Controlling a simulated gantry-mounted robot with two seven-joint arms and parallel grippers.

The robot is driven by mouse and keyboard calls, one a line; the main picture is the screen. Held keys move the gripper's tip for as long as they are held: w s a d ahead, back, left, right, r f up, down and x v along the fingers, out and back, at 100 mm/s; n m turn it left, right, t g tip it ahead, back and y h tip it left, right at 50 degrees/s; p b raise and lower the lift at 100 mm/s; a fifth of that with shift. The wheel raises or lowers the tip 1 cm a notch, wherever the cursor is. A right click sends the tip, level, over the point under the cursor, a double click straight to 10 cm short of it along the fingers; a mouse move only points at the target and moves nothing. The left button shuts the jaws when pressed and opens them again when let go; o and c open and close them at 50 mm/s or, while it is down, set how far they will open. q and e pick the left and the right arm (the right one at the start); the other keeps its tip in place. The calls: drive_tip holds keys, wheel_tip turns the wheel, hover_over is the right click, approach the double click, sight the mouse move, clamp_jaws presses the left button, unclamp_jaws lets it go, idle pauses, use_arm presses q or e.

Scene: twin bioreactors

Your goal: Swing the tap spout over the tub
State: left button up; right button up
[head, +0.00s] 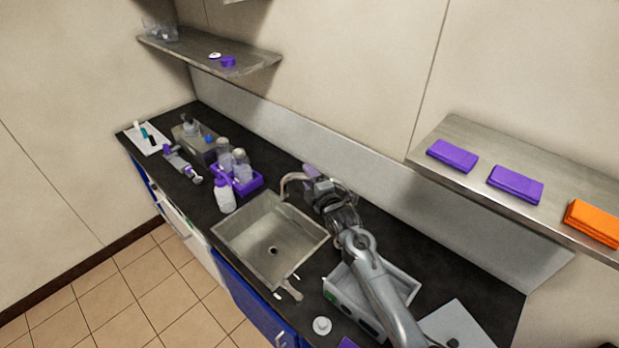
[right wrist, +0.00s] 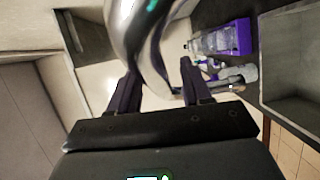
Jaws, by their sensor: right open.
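The curved metal tap spout (head: 291,179) stands at the back edge of the sink, and its tip is over the sink's back part. In the right wrist view the shiny spout (right wrist: 150,45) passes between the fingers of my right gripper (right wrist: 160,85), which are apart. In the head view my right gripper (head: 318,190) is at the tap, just right of the spout, and hides the tap's base. A grey tub (head: 345,290) stands on the counter right of the sink, partly hidden under my right arm. My left gripper is not in view.
The steel sink (head: 245,232) is empty. A purple rack with bottles (head: 245,185) and a white bottle (head: 225,197) stand left of it. A small white round item (head: 321,325) lies near the front edge. A shelf (head: 455,130) with purple and orange packs hangs at the right.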

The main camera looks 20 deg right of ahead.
drive_tip(key=shift+w, duration=0.1)
clamp_jaws()
idle(0.3)
drive_tip(key=shift+a, duration=0.1)
